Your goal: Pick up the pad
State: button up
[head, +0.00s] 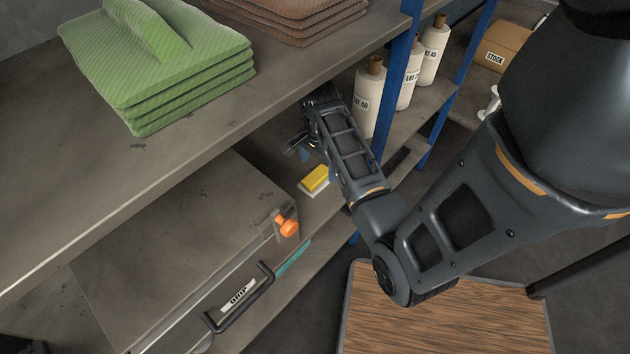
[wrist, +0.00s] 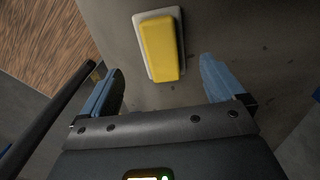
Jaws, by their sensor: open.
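The pad is a yellow block on a pale base. In the head view the pad (head: 315,178) lies on the lower shelf, beside my forearm. In the wrist view the pad (wrist: 160,48) lies flat ahead of my gripper, roughly between the lines of its fingers. My gripper (wrist: 160,88) is open and empty, with its two blue fingers on either side and the pad's near end close to the fingertips' level. In the head view my gripper (head: 303,148) is partly hidden by my own arm and sits over the shelf near the pad.
An orange knob (head: 287,226) and a drawer with a black handle labelled DRIP (head: 238,297) are left of the pad. Rolls labelled LOT (head: 369,98) stand behind my arm by a blue post (head: 399,75). Green folded cloths (head: 155,62) lie on the shelf above.

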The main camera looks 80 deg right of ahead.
aim_at(318, 174)
jog(key=shift+w+d+f+b, duration=0.1)
jog(key=shift+f+b, duration=0.1)
jog(key=shift+f, duration=1.2)
jog(key=shift+w+f+b, duration=0.1)
jog(key=shift+f+b, duration=0.05)
jog(key=shift+f, duration=1.2)
jog(key=shift+c, duration=0.4)
jog(key=c, duration=1.2)
notch_tip(318, 174, up, 10)
jog(key=shift+r+p, duration=0.1)
jog(key=shift+p, duration=0.65)
